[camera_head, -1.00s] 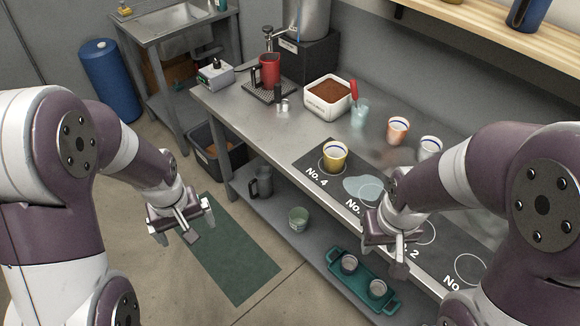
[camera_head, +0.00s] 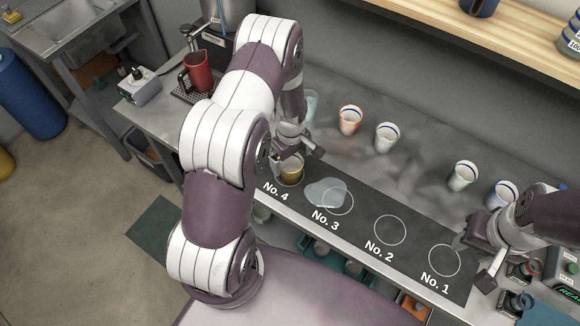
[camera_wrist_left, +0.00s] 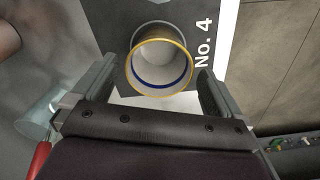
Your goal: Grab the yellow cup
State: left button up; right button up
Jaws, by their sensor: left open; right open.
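The yellow cup (camera_head: 291,170) stands upright on the dark mat at the No. 4 spot, partly hidden by my left gripper in the head view. In the left wrist view the yellow cup (camera_wrist_left: 160,62) shows a yellow rim, a white inside and a blue ring. My left gripper (camera_head: 291,153) is open just above and beside the cup. In the left wrist view its two fingers (camera_wrist_left: 152,84) lie to either side of the cup's near edge, with gaps. My right gripper (camera_head: 482,262) is open and empty near the No. 1 circle at the right.
A pale blue spill (camera_head: 325,192) lies on the mat near No. 3. An orange cup (camera_head: 350,120), a white cup (camera_head: 387,137) and a green cup (camera_head: 462,176) stand behind the mat. The No. 2 circle (camera_head: 390,230) is empty.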

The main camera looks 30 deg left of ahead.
aim_at(290, 166)
pick_arm(q)
jog(key=shift+s+d+f+p, duration=0.15)
jog(key=shift+f+p, duration=0.25)
jog(key=shift+f, duration=0.2)
jog(key=shift+s+a+f+p, duration=0.15)
jog(key=shift+f+p, duration=0.2)
jog(key=shift+f, duration=0.25)
jog(key=f, duration=0.1)
jog(key=w+f, duration=0.1)
jog(key=f, duration=0.1)
jog(key=shift+a, duration=0.15)
jog(key=shift+r, duration=0.15)
jog(key=shift+s+r, duration=0.1)
jog(key=shift+s, duration=0.1)
jog(key=c, duration=0.4)
jog(key=shift+s, duration=0.1)
jog(key=c, duration=0.5)
jog(key=shift+c, duration=0.9)
pick_arm(e)
jog(key=shift+s+d+r, duration=0.1)
jog(key=shift+r, duration=0.8)
pick_arm(q)
jog(key=shift+r, duration=0.1)
